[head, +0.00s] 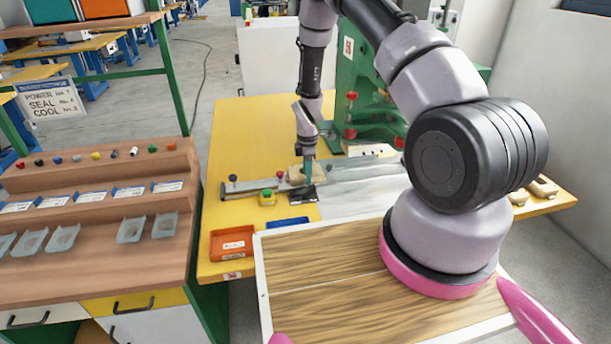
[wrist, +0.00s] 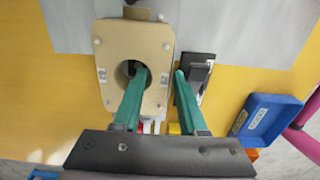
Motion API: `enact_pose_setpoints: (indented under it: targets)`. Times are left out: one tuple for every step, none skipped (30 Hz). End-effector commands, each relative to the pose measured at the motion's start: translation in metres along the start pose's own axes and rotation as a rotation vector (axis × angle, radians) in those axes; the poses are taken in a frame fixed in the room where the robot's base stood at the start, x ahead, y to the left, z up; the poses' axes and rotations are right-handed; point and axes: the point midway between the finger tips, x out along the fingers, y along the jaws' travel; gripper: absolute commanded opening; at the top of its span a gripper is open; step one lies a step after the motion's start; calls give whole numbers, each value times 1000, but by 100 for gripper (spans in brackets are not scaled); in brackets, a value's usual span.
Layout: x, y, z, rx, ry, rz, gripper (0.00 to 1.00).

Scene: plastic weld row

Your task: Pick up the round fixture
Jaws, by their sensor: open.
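The fixture with a round hole is a beige block (wrist: 112,48) in the wrist view, lying on the yellow bench. In the head view it (head: 295,176) shows partly behind my gripper (head: 308,172). My gripper is open and points down; its teal fingers also show in the wrist view (wrist: 160,74). The left finger overlaps the round hole and the right finger is just outside the fixture's right edge, so the right wall appears between them. Whether the left fingertip is inside the hole or above it, I cannot tell.
A black block (wrist: 196,72) stands close right of the right finger. A blue tray (wrist: 265,118) is farther right. An orange tray (head: 232,243) sits at the bench's front left. A green press (head: 365,90) stands behind. Other beige pieces (head: 543,187) lie at the right.

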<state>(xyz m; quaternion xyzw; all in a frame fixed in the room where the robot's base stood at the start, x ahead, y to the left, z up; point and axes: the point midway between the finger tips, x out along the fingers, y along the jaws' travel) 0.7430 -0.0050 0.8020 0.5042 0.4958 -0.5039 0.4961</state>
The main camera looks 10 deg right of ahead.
Motion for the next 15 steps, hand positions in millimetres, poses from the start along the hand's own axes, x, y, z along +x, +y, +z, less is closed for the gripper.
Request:
enact_pose_setpoints:
  targets:
    - [0,0,0,0,0,0,30]
    - [0,0,0,0,0,0,19]
    - [0,0,0,0,0,0,3]
    - [0,0,0,0,0,0,0]
    - [0,0,0,0,0,0,0]
    - [0,0,0,0,0,0,0]
    - [0,0,0,0,0,0,0]
    - [0,0,0,0,0,0,0]
    - [-1,0,0,0,0,0,0]
    - [-1,0,0,0,0,0,0]
    - [-1,0,0,1,0,0,0]
    - [-1,0,0,1,0,0,0]
    - [-1,0,0,1,0,1,0]
    - [-2,0,0,1,0,1,0]
    - [-4,1,0,1,1,1,0]
